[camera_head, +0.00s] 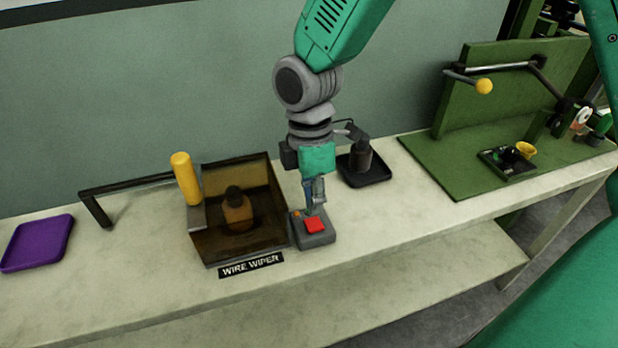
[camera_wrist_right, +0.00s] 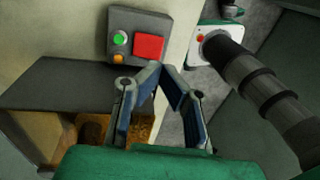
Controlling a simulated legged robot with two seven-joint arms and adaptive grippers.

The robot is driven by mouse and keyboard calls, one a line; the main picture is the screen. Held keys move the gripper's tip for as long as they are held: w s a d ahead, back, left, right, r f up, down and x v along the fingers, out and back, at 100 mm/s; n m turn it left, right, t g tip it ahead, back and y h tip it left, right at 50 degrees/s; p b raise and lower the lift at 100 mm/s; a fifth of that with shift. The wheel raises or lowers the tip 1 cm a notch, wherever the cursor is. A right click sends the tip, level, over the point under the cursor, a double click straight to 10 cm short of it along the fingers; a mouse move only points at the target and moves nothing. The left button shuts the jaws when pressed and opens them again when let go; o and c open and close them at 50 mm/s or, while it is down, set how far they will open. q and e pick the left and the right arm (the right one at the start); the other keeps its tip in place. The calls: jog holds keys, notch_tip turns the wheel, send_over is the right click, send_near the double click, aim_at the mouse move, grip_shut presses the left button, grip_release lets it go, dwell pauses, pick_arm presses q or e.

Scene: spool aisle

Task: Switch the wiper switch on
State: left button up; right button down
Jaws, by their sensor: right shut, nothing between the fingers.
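The wiper switch is a small grey box with a square red button (camera_head: 315,224), at the right front corner of the wire wiper. An orange lamp sits beside the button. In the right wrist view the red button (camera_wrist_right: 149,47) shows with a lit green lamp (camera_wrist_right: 120,37) and an orange lamp (camera_wrist_right: 119,57). My right gripper (camera_head: 314,209) points down just behind and above the button; its fingertips (camera_wrist_right: 161,69) are together and empty. I cannot tell whether they touch the box. My left gripper is not in view.
The brown, open-topped wire wiper box (camera_head: 265,178) with a yellow handle (camera_head: 186,178) stands left of the switch. A black tray (camera_head: 377,175) holding a dark object is behind right. A purple tray (camera_head: 38,243) lies far left, and a green fixture board (camera_head: 455,177) stands right.

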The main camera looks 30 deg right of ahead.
aim_at(311, 226)
jog(key=f, duration=0.4)
jog(key=shift+s+a, duration=0.1)
jog(key=shift+s, duration=0.25)
jog(key=shift+a+f, duration=0.3)
jog(key=shift+a, duration=0.1)
jog(key=shift+d, duration=0.15)
jog(key=shift+s+d+f, duration=0.1)
jog(key=shift+s+f, duration=0.05)
jog(key=shift+d+f, duration=0.1)
jog(key=shift+w+r+p, duration=0.3)
jog(key=shift+w+p, duration=0.15)
jog(key=shift+w+r, duration=0.1)
jog(key=shift+w, duration=0.25)
